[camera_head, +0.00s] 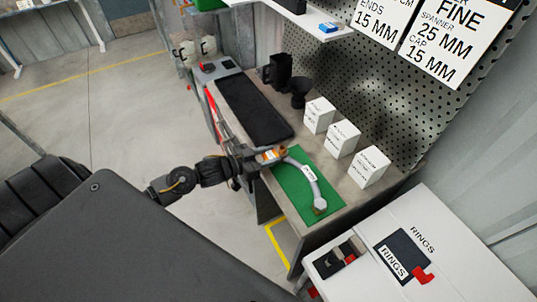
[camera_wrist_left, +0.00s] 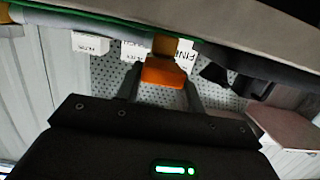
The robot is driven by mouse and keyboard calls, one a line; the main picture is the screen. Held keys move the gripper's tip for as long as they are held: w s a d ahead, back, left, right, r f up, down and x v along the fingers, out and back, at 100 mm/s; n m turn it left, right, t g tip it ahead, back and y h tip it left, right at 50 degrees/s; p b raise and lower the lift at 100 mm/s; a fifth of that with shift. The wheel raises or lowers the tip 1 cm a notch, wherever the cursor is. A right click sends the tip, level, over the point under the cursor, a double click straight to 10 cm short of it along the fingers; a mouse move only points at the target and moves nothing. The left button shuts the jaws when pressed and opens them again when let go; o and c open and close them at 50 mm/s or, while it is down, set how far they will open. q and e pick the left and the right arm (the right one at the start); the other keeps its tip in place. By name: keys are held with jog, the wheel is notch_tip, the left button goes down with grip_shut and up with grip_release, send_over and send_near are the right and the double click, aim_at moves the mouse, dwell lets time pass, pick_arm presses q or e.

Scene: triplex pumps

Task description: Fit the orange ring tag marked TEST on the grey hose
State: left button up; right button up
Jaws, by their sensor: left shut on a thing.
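In the left wrist view the orange tag (camera_wrist_left: 163,73) sits between the two fingers. The grey hose (camera_head: 315,188) lies curved over the green mat, with a white label on it and a pale fitting at its near end. Its far end is close to the tag. I cannot tell whether the ring is around the hose or beside it. The tag's lettering is not readable. My right gripper is not in view.
Three white boxes (camera_head: 343,138) stand in a row on the bench right of the mat. A black tray (camera_head: 254,110) and a black funnel-like item (camera_head: 299,91) are farther back. A white RINGS cabinet (camera_head: 449,240) stands at the lower right. A pegboard (camera_head: 407,113) rises behind the bench.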

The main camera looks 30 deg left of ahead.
pick_arm(q)
jog(key=shift+f, duration=0.15)
jog(key=o, duration=1.1)
jog(key=shift+s, duration=0.1)
jog(key=shift+s+a, duration=0.15)
jog(key=shift+s, duration=0.05)
jog(key=shift+b+v, duration=1.05)
jog(key=shift+v, duration=4.05)
